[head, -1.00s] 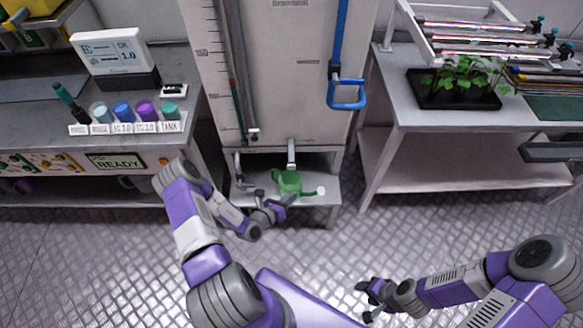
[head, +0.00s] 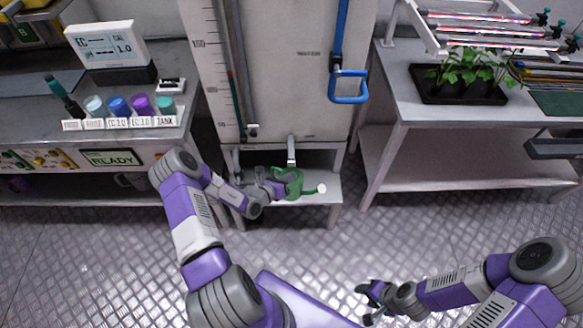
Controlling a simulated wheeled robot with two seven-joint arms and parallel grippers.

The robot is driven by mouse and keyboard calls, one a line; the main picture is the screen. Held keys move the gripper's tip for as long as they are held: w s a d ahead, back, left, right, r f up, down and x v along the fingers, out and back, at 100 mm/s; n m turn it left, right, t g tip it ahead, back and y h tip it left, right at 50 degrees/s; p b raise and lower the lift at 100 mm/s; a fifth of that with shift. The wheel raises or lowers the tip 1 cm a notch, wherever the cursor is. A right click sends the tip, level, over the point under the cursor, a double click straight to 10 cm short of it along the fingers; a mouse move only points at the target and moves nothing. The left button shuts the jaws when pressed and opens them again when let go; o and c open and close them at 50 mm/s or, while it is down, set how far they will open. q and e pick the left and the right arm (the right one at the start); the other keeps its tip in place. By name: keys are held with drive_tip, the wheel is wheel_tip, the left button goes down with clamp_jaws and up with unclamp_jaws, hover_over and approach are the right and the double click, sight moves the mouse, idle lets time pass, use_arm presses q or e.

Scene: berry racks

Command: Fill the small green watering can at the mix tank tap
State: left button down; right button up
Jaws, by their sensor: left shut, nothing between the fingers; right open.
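The small green watering can (head: 291,186) stands on the low shelf under the mix tank (head: 285,75), its spout with a pale tip pointing right. The tank's tap (head: 291,150) hangs just above the can. My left gripper (head: 279,186) is shut and empty at the can's left side, by its handle; whether it touches the can I cannot tell. The gripper hides part of the can's left side. My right gripper (head: 370,302) is open and empty over the floor at lower right, well away from the can.
A blue-handled tool (head: 348,88) hangs on the tank's right front. At left is a bench (head: 30,130) with labelled bottles (head: 118,107) and a meter (head: 108,44). At right, a table (head: 400,100) bears a black seedling tray (head: 440,98). The metal floor in front is clear.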

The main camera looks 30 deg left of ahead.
sight(291, 163)
use_arm(q)
drive_tip(key=shift+w+a, duration=0.35)
drive_tip(key=shift+w, duration=0.2)
drive_tip(key=shift+w, duration=0.15)
idle(1.6)
drive_tip(key=shift+w+a, duration=0.2)
drive_tip(key=shift+w, duration=0.05)
drive_tip(key=shift+w+a+b, duration=0.3)
drive_tip(key=shift+w+a, duration=0.05)
drive_tip(key=shift+w, duration=0.1)
idle(5.0)
